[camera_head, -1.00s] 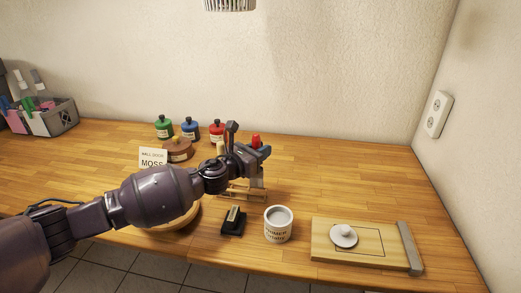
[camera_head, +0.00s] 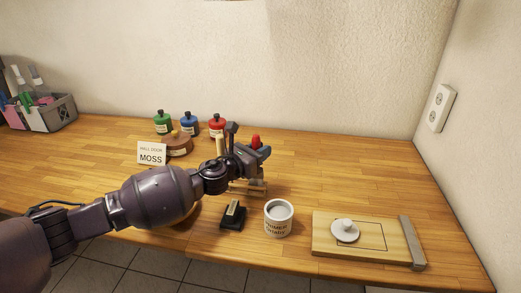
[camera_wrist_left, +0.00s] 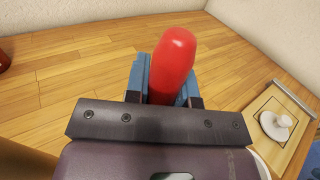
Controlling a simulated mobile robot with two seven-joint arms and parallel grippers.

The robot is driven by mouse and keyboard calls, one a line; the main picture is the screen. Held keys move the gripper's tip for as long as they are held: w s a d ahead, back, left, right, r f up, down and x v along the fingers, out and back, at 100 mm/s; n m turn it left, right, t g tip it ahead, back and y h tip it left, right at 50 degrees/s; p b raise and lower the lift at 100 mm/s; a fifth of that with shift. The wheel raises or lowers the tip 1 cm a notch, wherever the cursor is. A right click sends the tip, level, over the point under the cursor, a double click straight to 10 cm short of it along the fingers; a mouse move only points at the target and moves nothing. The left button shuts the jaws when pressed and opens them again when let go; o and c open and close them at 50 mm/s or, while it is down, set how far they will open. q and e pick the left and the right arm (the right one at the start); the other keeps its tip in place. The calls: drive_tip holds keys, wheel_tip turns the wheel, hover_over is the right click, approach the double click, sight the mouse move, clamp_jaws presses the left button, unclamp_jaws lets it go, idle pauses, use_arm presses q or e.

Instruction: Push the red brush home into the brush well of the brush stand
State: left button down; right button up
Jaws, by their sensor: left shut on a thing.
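The red brush's rounded red handle end (camera_head: 256,140) sticks up from my left gripper (camera_head: 260,155), which is shut on it. In the left wrist view the red handle (camera_wrist_left: 173,65) rises between the blue fingers, slightly tilted in the picture. The wooden brush stand (camera_head: 250,188) is on the bench just below the gripper, largely hidden by my wrist. The brush's lower end and the brush well are hidden, so I cannot tell how deep the brush sits. A pale wooden upright (camera_head: 219,145) shows behind my wrist. My right gripper is not in view.
A black block-like item (camera_head: 233,215) and a white tin (camera_head: 278,218) stand in front of the stand. A board with a white knob (camera_head: 345,231) lies right. Green, blue and red bottles (camera_head: 217,125) and a MOSS card (camera_head: 152,154) are behind.

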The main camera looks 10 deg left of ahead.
use_arm(q)
drive_tip(key=shift+f+b, duration=0.35)
drive_tip(key=shift+f, duration=0.2)
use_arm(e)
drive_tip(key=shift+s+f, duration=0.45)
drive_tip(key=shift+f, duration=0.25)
use_arm(q)
drive_tip(key=shift+f+b, duration=0.5)
drive_tip(key=shift+f, duration=0.2)
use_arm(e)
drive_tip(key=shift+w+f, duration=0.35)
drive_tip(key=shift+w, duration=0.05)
use_arm(q)
drive_tip(key=c, duration=0.9)
unclamp_jaws()
drive_tip(key=shift+s, duration=0.1)
drive_tip(key=v, duration=1)
drive_tip(key=shift+s+a, duration=0.2)
drive_tip(key=shift+s, duration=0.05)
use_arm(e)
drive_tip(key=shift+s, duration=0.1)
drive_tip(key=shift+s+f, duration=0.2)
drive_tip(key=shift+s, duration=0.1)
